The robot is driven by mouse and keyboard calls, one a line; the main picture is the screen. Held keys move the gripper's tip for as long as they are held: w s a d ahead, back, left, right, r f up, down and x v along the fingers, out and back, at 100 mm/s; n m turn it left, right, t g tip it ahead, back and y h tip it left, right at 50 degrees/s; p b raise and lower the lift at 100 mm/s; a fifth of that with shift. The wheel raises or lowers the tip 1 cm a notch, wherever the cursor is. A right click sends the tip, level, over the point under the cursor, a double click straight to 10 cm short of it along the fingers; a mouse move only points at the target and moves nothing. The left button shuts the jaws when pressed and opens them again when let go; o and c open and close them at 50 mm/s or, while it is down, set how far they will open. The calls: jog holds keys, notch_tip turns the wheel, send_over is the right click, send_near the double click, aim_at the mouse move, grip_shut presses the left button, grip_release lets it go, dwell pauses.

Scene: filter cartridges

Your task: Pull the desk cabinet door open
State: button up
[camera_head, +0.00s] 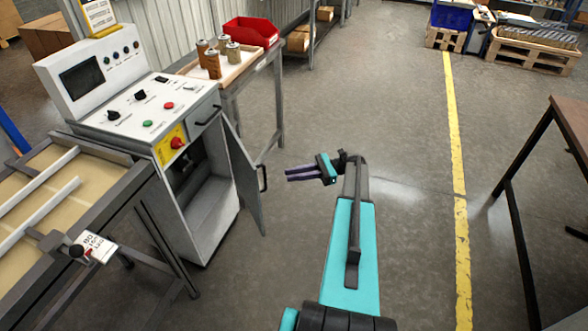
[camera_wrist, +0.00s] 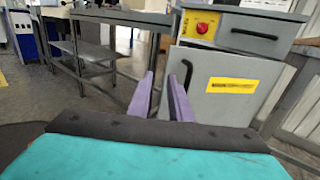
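The desk cabinet door (camera_head: 241,180) stands partly open, swung out from the grey cabinet (camera_head: 208,212), whose inside shows in the head view. Its black handle (camera_head: 264,178) is on the outer face. In the wrist view the door (camera_wrist: 215,109) carries a yellow label, and the handle (camera_wrist: 187,70) shows just beyond the right finger's tip. My gripper (camera_head: 287,174) is to the right of the handle, with its purple fingers pointing toward it. A gap shows between fingertips and handle in the head view. In the wrist view the fingers (camera_wrist: 163,80) are apart with nothing between them.
A control console (camera_head: 140,100) with knobs and a drawer is above the cabinet opening. A table (camera_head: 268,65) with canisters and a red bin (camera_head: 250,31) stands behind the door. A work frame (camera_head: 130,185) is at left. Floor to the right is clear up to a brown table (camera_head: 570,120).

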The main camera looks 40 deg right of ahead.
jog(key=shift+s+a+r+p, duration=0.15)
jog(key=shift+s+a+p, duration=0.45)
jog(key=shift+p, duration=0.6)
jog(key=shift+s+d, duration=0.1)
jog(key=shift+s, duration=0.05)
grip_shut()
jog(key=s+a+f+n+g+h, duration=0.1)
jog(key=s+a+f+n+g, duration=0.15)
jog(key=a+f, duration=0.55)
jog(key=s+a+f+n+g+h, duration=0.2)
jog(key=a+f+n+g, duration=0.15)
jog(key=a, duration=0.75)
jog(key=s+a+f+n+g+h, duration=0.1)
jog(key=s+a+f+n+g, duration=0.3)
jog(key=a, duration=0.6)
jog(key=s+a+f+n+g+h, duration=0.1)
jog(key=s+a+f+n+h, duration=0.1)
jog(key=s, duration=0.4)
jog(key=s+a+f+n+g+h, duration=0.1)
jog(key=s+a+f+n+h, duration=0.1)
jog(key=s+f+n+h, duration=0.2)
jog(key=s+a+f+n+g+h, duration=0.2)
jog(key=s+n+h, duration=0.4)
jog(key=s, duration=0.3)
jog(key=shift+a+f+n, duration=0.55)
jog(key=shift+f+n, duration=0.25)
jog(key=shift+f, duration=0.25)
